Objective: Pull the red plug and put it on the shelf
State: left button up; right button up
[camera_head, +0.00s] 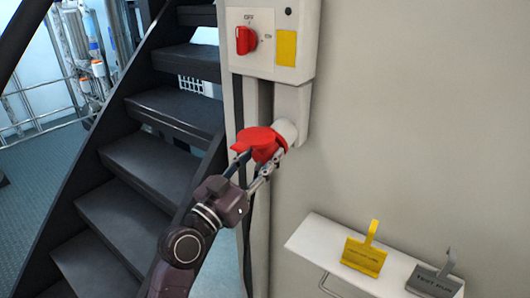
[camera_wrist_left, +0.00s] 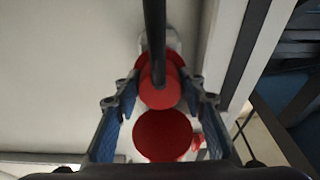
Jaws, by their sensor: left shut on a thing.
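The red plug (camera_head: 262,143) is at the pale round socket (camera_head: 287,132) below the switch box; I cannot tell how far it is seated. My left gripper (camera_head: 256,172) reaches up from below and is shut on the plug. In the left wrist view the red plug (camera_wrist_left: 160,95) lies between the two fingers, with a dark cable running upward and a round red part below it. The white shelf (camera_head: 312,238) is on the wall at lower right, below the plug. My right gripper is not in view.
A switch box (camera_head: 270,68) with a red rotary switch (camera_head: 245,40) is above. A yellow sign (camera_head: 364,255) and a grey sign (camera_head: 435,280) stand on the shelf; its left end is bare. Dark stairs (camera_head: 150,160) rise at left.

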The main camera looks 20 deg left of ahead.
aim_at(259, 160)
pick_arm(q)
jog(key=shift+b+v, duration=0.9)
jog(key=shift+v, duration=2.1)
grip_shut()
jog(key=shift+w, duration=0.1)
